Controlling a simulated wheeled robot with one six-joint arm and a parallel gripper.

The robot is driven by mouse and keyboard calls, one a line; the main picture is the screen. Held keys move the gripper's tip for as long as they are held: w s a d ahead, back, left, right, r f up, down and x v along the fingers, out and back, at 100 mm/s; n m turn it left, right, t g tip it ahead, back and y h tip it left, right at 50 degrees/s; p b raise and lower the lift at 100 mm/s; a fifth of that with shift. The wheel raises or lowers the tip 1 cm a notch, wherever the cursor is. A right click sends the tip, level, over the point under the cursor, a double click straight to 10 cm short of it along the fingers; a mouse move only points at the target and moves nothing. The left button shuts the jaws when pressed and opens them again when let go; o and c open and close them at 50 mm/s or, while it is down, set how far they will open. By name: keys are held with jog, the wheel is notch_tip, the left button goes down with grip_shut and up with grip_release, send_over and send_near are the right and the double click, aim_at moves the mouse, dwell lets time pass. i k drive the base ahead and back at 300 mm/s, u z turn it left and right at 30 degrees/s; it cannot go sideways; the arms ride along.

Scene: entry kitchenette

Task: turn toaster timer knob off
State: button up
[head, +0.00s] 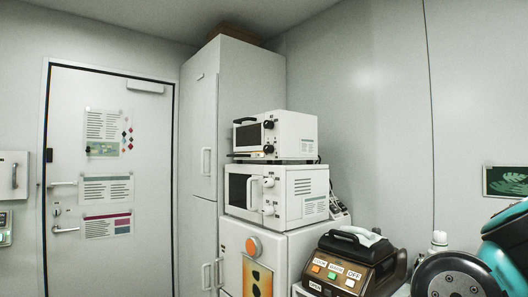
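A small white toaster oven (295,130) stands at the top of the appliance stack, in the middle of the head view. Its dark glass door (248,135) with a black handle looks shut. Two black knobs sit one above the other on its front, right of the door: an upper knob (268,124) and a lower knob (268,149). They are too small to read their settings or tell which is the timer. My gripper is not in view.
A white microwave (305,190) with pale knobs stands below the toaster oven. A tall grey cabinet (198,130) stands close behind and left. A brown-and-black appliance (345,265) with coloured buttons is at lower right. A closed door (145,180) is at left.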

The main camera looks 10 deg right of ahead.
aim_at(267, 148)
jog(key=u, duration=0.25)
jog(key=i, duration=0.25)
jog(key=u, duration=1)
jog(key=i, duration=0.9)
jog(key=u, duration=0.6)
jog(key=i, duration=0.85)
jog(key=z, duration=0.5)
jog(key=i, duration=0.65)
jog(key=z, duration=0.7)
